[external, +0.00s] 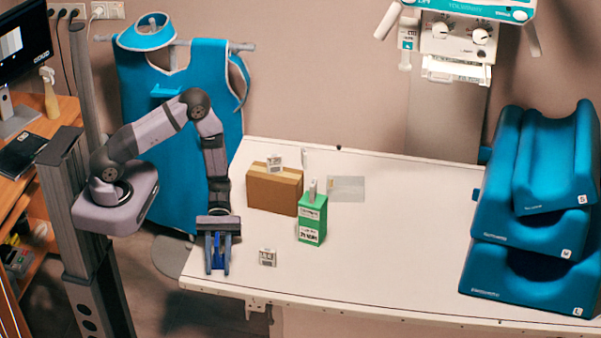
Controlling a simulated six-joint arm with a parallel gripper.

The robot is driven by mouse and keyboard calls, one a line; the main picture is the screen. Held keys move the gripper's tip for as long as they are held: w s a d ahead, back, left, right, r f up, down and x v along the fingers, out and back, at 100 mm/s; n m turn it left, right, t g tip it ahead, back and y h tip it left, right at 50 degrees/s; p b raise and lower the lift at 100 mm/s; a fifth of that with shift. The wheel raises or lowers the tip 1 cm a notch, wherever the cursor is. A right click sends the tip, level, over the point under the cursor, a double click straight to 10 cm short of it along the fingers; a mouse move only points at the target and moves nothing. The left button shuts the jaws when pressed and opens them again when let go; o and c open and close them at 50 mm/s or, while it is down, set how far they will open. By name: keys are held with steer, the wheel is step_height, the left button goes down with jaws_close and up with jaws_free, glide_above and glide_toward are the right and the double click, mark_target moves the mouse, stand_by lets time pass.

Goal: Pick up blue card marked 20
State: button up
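I cannot make out a blue card marked 20 in the external view. A small pale card-like piece with dark markings (267,258) is on the white table near its front edge. A similar small piece (275,163) shows at the top of the cardboard box. Their colour looks grey-white and their markings are too small to read. My gripper (217,270) points down at the table's left front corner, left of the nearer piece and apart from it. Its two blue fingers are spread, with no held object visible between them.
A brown cardboard box (270,192) and a green box (312,222) stand right of my gripper. Blue foam cushions (515,240) are stacked at the right. The white table (400,260) is clear in its middle.

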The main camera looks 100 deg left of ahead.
steer(key=shift+c, duration=0.7)
jaws_close()
steer(key=shift+r, duration=0.2)
step_height(320, 180, up, 10)
steer(key=b, duration=0.2)
steer(key=shift+f, duration=0.25)
